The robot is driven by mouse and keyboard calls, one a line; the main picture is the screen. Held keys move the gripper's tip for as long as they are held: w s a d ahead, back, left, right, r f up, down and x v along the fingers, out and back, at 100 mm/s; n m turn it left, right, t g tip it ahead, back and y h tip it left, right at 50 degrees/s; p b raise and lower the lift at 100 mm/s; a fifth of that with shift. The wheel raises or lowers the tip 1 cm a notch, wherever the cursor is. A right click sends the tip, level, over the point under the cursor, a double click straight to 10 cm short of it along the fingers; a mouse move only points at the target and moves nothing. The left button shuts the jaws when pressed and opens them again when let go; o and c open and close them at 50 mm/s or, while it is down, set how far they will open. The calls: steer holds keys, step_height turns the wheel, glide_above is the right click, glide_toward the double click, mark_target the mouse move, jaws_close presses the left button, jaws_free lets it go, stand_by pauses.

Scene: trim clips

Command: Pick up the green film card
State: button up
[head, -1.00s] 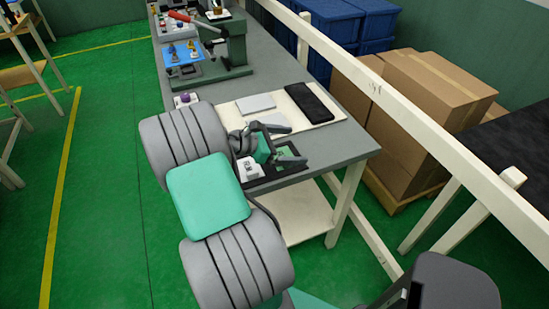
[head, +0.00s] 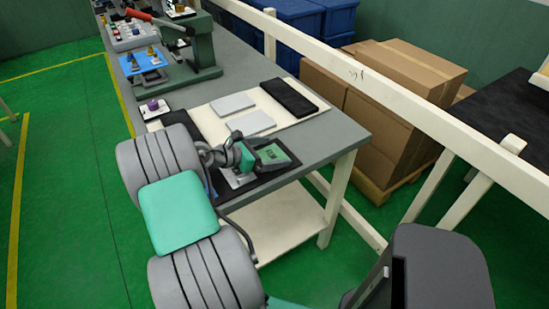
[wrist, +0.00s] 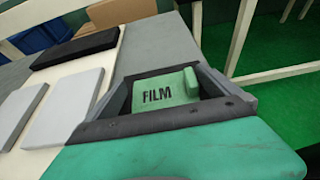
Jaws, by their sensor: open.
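The green film card (wrist: 165,92), marked FILM in dark letters, shows in the wrist view inside a dark frame formed partly by my gripper. It has a raised green block at its right end. In the head view the card (head: 273,154) lies on a dark mat (head: 285,170) near the table's front corner. My gripper (head: 262,161) is open and low at the card, with its fingers reaching toward it. I cannot tell whether the fingers touch the card. My wrist hides part of the mat.
A cream board (head: 207,122) behind the mat holds two light grey slabs (head: 233,104) and a black slab (head: 289,98). A purple knob (head: 153,105) stands to the left, and a green press (head: 203,50) farther back. A white rail (head: 390,85) runs behind the table.

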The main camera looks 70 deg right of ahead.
steer(key=shift+s+d+f, duration=0.25)
steer(key=shift+s+d, duration=0.15)
steer(key=shift+c, duration=0.3)
steer(key=c, duration=1)
steer(key=shift+r, duration=0.15)
